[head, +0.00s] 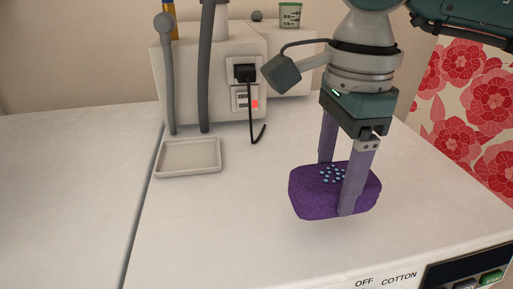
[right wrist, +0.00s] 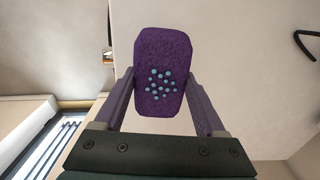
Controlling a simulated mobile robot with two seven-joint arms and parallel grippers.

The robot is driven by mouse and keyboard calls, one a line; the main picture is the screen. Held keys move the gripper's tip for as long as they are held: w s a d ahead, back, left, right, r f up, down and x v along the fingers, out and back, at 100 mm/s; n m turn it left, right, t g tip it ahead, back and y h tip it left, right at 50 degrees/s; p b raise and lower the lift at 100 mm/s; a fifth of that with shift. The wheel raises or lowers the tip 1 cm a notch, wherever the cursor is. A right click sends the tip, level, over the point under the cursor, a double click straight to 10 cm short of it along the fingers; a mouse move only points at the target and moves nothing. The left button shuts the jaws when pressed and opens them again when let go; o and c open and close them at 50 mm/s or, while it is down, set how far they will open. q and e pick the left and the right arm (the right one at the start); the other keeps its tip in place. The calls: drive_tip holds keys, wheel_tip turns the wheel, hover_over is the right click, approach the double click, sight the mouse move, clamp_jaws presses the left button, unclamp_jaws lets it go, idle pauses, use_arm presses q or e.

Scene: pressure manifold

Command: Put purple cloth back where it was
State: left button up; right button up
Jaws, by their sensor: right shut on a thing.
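The purple cloth (head: 310,194) is a thick rounded block with light blue dots on its top. My right gripper (head: 336,182) points down and is shut on it, one finger on each side. In the head view it is over the white worktop, and I cannot tell whether it touches the surface. In the right wrist view the purple cloth (right wrist: 162,60) sits between the two fingers of the gripper (right wrist: 160,100). A shallow pale tray (head: 188,158) lies empty to the left of the cloth. My left gripper is not in view.
A white box (head: 195,75) with grey hoses, a socket and a black cord (head: 251,115) stands behind the tray. A green and white cup (head: 290,15) stands on top at the back. A control panel (head: 470,268) is at the front right edge. The worktop's left side is clear.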

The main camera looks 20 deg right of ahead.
sight(330, 200)
wheel_tip(330, 200, down, 4)
drive_tip(key=shift+f, duration=0.25)
drive_tip(key=o, duration=1.2)
drive_tip(key=shift+c, duration=0.2)
